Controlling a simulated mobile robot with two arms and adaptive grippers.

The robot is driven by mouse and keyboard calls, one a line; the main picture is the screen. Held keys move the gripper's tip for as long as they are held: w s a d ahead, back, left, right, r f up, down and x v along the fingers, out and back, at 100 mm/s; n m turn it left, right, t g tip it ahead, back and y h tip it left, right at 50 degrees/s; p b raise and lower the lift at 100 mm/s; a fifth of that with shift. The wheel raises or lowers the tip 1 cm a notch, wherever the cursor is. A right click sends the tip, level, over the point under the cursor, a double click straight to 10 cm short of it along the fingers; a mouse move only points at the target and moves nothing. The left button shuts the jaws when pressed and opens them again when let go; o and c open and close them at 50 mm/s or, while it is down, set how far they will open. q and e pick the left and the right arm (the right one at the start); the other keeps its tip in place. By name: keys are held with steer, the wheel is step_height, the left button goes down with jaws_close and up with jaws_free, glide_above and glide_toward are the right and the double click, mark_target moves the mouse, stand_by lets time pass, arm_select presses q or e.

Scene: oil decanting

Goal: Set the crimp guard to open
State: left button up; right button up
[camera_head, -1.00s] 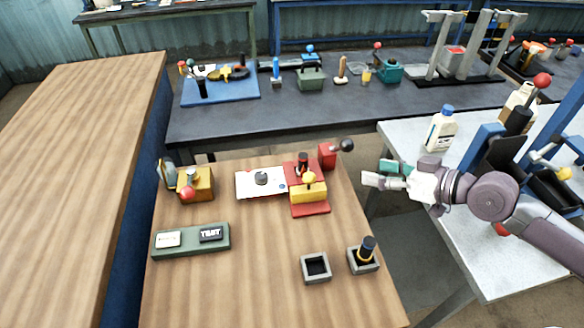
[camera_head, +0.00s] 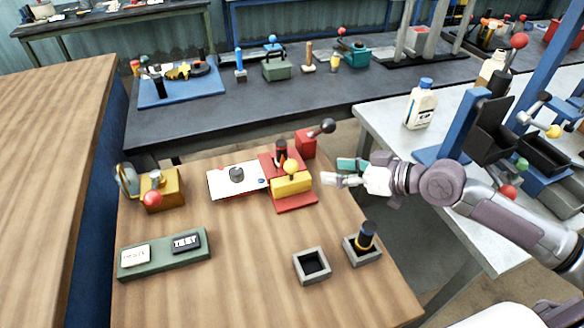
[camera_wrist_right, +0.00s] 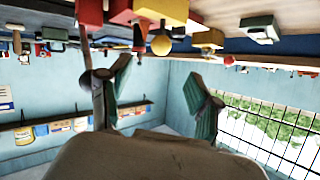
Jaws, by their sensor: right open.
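A red fixture (camera_head: 297,204) stands on the wooden table. It carries a yellow block with a yellow ball knob (camera_head: 291,172), probably the crimp guard; I cannot tell its setting. In the right wrist view the yellow block (camera_wrist_right: 160,10) and its ball show at the top. A black-knobbed lever on a red block (camera_head: 306,143) stands behind. My right gripper (camera_head: 340,172) is open and empty, just right of the fixture and apart from it. Its two teal-padded fingers spread wide in the right wrist view (camera_wrist_right: 157,74). My left gripper is not in view.
A white plate (camera_head: 220,184) with a grey knob adjoins the fixture's left. A green panel with two labelled plates (camera_head: 160,262), a yellow device with a red ball (camera_head: 162,190) and two grey square holders (camera_head: 312,282) are on the table. Its front middle is bare.

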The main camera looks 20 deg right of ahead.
mark_target(297, 166)
steer(key=p+x, duration=0.2)
steer(key=x, duration=0.9)
steer(key=shift+a+r, duration=0.1)
steer(key=shift+a, duration=0.05)
steer(key=shift+p+x, duration=0.3)
steer(key=shift+x, duration=0.55)
jaws_close()
